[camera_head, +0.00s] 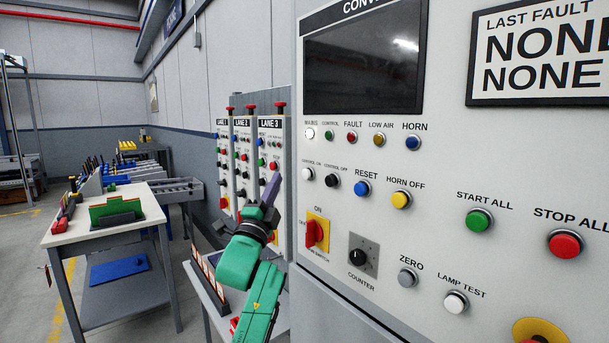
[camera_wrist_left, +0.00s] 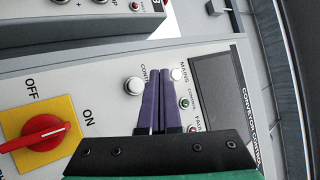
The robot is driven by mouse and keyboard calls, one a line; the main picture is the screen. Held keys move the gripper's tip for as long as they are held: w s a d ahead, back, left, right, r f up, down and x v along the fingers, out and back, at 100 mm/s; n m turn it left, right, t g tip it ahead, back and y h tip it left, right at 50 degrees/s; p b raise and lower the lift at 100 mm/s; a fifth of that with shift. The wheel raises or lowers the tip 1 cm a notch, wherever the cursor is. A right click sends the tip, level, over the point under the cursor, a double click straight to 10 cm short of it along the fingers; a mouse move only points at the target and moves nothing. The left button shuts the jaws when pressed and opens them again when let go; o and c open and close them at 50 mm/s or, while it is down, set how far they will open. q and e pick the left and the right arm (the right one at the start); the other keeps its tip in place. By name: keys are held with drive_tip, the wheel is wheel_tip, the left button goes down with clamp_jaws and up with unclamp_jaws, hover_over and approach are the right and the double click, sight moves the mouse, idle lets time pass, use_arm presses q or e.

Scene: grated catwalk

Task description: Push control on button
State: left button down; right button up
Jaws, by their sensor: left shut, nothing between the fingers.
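The white control on button (camera_head: 307,174) is at the left edge of the conveyor panel, below the row of lamps. It also shows in the left wrist view (camera_wrist_left: 134,85), beside my fingers, with its label partly hidden. My left gripper (camera_head: 275,180) has its purple fingers together and empty. In the head view it points up, to the left of the button. In the left wrist view its fingertips (camera_wrist_left: 166,71) lie between the button and the white mains lamp (camera_wrist_left: 177,74). I cannot tell whether they touch the panel. My right gripper is out of view.
The black control off button (camera_head: 332,181) is just right of the white one. The red and yellow mains switch (camera_head: 316,232) sits below. The lane panels (camera_head: 262,180) stand behind my left gripper. A worktable (camera_head: 105,215) is at the left.

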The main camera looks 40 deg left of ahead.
sight(304, 171)
use_arm(q)
drive_tip(key=shift+w+d, duration=0.25)
drive_tip(key=shift+w, duration=0.65)
drive_tip(key=shift+w+d, duration=0.3)
drive_tip(key=shift+w, duration=0.55)
drive_tip(key=shift+w+d, duration=0.25)
drive_tip(key=shift+w, duration=0.65)
drive_tip(key=shift+w+d, duration=0.1)
drive_tip(key=shift+w, duration=0.3)
drive_tip(key=shift+w+d+b, duration=0.2)
drive_tip(key=shift+w+b, duration=0.2)
drive_tip(key=shift+w, duration=0.35)
idle(0.6)
drive_tip(key=shift+s+a, duration=0.15)
drive_tip(key=shift+s, duration=0.45)
drive_tip(key=shift+s+a, duration=0.15)
drive_tip(key=shift+s, duration=0.4)
drive_tip(key=s, duration=0.2)
drive_tip(key=s+a, duration=0.1)
drive_tip(key=s, duration=0.1)
drive_tip(key=shift+s+a, duration=0.2)
drive_tip(key=shift+s, duration=0.2)
